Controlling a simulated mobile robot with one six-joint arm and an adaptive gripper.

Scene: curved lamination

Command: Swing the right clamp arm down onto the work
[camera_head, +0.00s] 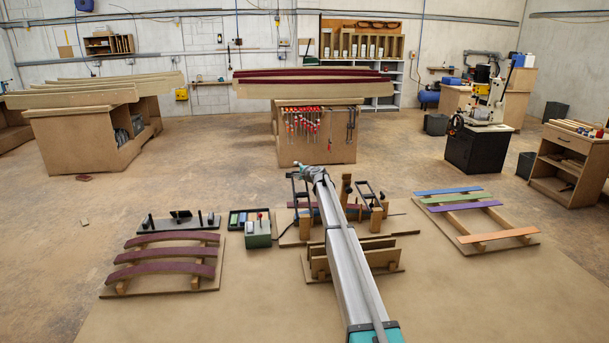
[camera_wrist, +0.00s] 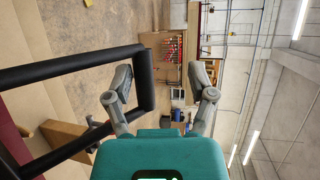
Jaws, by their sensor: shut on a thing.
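The clamping jig (camera_head: 400,229) stands in the middle of the head view with two black U-shaped clamp arms. The left-hand one (camera_head: 294,190) is raised beside my gripper (camera_head: 309,170). The right-hand one (camera_head: 374,194) stands to the right, past a wooden post. A dark red curved strip lies low across the jig, partly hidden by my arm. In the wrist view a black clamp arm (camera_wrist: 70,65) enters from the left, and its end bar lies between the fingers of my gripper (camera_wrist: 159,82), against the left finger.
A rack of dark red curved strips (camera_head: 165,255) is at the left, and a rack of coloured strips (camera_head: 480,208) at the right.

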